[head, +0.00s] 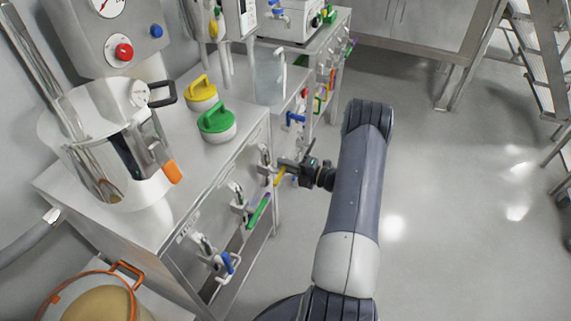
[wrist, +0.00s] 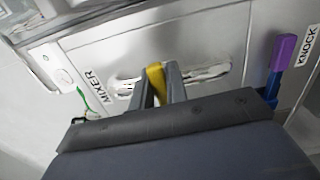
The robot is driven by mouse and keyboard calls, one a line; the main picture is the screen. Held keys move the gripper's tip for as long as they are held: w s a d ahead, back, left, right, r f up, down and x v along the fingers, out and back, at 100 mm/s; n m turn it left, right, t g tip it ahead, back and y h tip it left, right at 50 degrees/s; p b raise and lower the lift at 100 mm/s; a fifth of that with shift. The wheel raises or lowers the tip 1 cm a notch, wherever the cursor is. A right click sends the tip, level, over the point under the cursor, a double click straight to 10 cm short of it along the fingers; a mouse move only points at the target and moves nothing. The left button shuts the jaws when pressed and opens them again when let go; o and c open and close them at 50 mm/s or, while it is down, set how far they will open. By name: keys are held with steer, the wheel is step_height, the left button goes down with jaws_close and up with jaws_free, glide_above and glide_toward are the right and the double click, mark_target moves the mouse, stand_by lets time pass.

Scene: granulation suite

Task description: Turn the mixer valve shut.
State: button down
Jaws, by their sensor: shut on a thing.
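The mixer valve's yellow lever (head: 279,177) is on the front of the steel cabinet, just left of my gripper (head: 289,165). In the wrist view my gripper (wrist: 157,92) has its two fingers on either side of the yellow lever (wrist: 156,78), shut on it. A MIXER label (wrist: 96,82) is on the panel left of the lever. The valve body behind the lever is largely hidden by the fingers, and I cannot tell the lever's exact angle to the pipe.
A green lever with a purple end (head: 259,211) and a blue lever (head: 228,263) are nearer on the same cabinet front. In the wrist view a purple-tipped handle (wrist: 284,52) stands by a KNOCK label (wrist: 306,46). The floor (head: 440,220) to the right is clear.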

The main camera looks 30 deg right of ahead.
steer(key=shift+f+m, duration=0.1)
steer(key=shift+m, duration=0.2)
steer(key=c, duration=1.4)
jaws_free()
steer(key=v, duration=1.1)
steer(key=shift+w+a, duration=0.1)
steer(key=shift+w, duration=0.1)
steer(key=x, duration=1)
steer(key=shift+w+a, duration=0.25)
